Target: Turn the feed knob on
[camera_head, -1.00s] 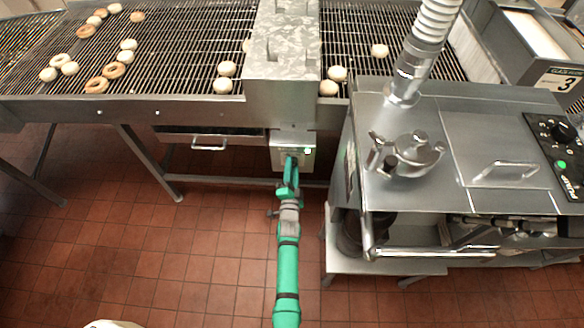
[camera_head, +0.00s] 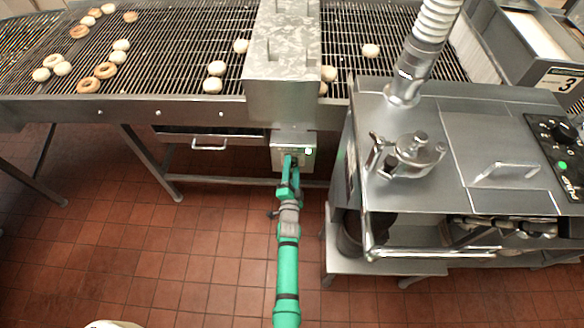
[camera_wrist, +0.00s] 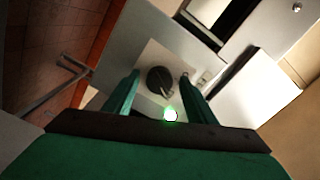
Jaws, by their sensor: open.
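The feed knob (camera_wrist: 160,81) is a dark round knob on a pale plate in the wrist view, with a pointer toward the lower right. A glowing green light (camera_wrist: 170,114) sits beside it. My gripper (camera_wrist: 157,80) is open, with one green finger on each side of the knob; whether they touch it I cannot tell. In the head view my gripper (camera_head: 291,158) is in front of the small control box (camera_head: 306,163) under the conveyor's metal housing, and hides the knob. The box's green light (camera_head: 309,151) shows there too.
The wire conveyor (camera_head: 150,60) carries several doughnuts beneath the metal housing (camera_head: 283,65). A steel machine (camera_head: 460,180) with a hose (camera_head: 432,30) stands close on the right. A drawer (camera_head: 209,142) is left of the box.

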